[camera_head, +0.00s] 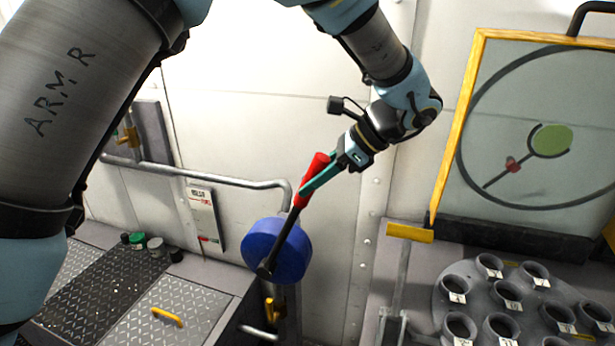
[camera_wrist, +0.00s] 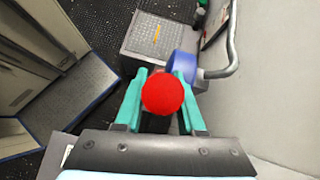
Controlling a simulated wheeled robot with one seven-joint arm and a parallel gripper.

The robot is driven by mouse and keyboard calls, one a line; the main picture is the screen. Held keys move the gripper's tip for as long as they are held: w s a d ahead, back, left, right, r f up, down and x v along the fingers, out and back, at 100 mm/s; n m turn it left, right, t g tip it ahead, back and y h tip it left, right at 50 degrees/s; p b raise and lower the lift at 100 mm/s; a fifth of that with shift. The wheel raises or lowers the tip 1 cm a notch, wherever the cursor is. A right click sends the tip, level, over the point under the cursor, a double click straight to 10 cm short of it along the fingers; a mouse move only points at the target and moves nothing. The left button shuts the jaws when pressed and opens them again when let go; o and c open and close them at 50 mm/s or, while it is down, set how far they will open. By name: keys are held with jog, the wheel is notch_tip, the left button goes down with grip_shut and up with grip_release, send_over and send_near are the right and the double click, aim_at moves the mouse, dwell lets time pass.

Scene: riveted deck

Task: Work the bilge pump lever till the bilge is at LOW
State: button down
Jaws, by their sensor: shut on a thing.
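The pump lever is a black rod with a red grip (camera_head: 314,172), leaning up and to the right from the round blue pump body (camera_head: 290,252) on the wall. My gripper (camera_head: 318,180) is shut on the red grip. In the wrist view the grip's round red end (camera_wrist: 162,95) sits between my teal fingers (camera_wrist: 160,76), with the blue body (camera_wrist: 184,66) beyond. A white gauge plate (camera_head: 204,215) with a red mark near its bottom hangs left of the pump; its lettering is too small to read surely.
A grey pipe (camera_head: 235,182) runs along the wall above the plate. Several small pots (camera_head: 138,239) stand on the ledge. A yellow-framed panel (camera_head: 455,125) and a round rack of numbered tubes (camera_head: 480,312) are at the right. A yellow handle (camera_head: 167,316) sits on the deck plate.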

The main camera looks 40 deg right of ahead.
jog(key=shift+s+f, duration=0.1)
jog(key=c, duration=0.5)
grip_release()
jog(key=b+v, duration=0.2)
jog(key=v, duration=0.8)
jog(key=shift+s+d+r, duration=0.15)
jog(key=shift+r, duration=0.25)
jog(key=shift+s, duration=0.1)
